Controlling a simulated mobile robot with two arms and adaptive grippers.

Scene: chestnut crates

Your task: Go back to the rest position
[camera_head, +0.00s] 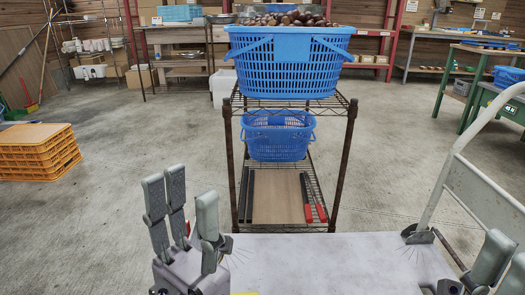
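My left gripper (188,200) stands at the bottom, left of centre, with its grey fingers pointing up. There is a clear gap between its two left fingers and its right finger, and nothing is between them. My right gripper (500,263) shows only in part at the bottom right corner. Its grey fingertips show, but the rest is cut off by the frame edge, so its opening is unclear. I see no object in it.
A wire rack (342,105) ahead bears a blue basket (290,63) of chestnuts, with another blue basket (278,137) below. A pale flat surface (340,262) with a metal handle (455,155) lies in front. Orange crates (38,150) stand left. Floor (120,150) between is clear.

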